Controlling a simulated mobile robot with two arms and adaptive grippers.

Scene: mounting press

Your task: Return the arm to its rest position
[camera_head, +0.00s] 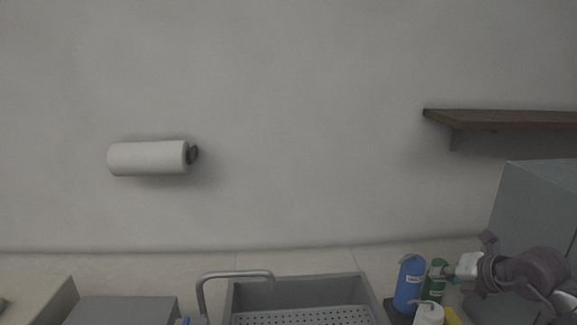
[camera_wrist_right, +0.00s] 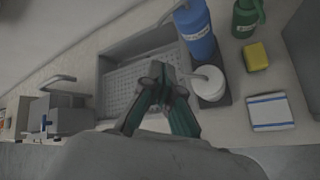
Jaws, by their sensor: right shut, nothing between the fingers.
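My right arm comes in at the lower right of the head view, and its gripper (camera_head: 458,270) is beside the bottles at the counter's right. The white pump bottle is close to the fingers' right in that view. My left gripper does not show in either view.
A blue bottle (camera_head: 409,283), green bottle (camera_head: 436,277) and white pump bottle (camera_head: 428,314) stand right of the sink (camera_head: 240,297). A yellow sponge (camera_wrist_right: 256,56) and striped cloth (camera_wrist_right: 270,111) lie nearby. A grey cabinet (camera_head: 530,200) stands right; a shelf (camera_head: 500,118) is above.

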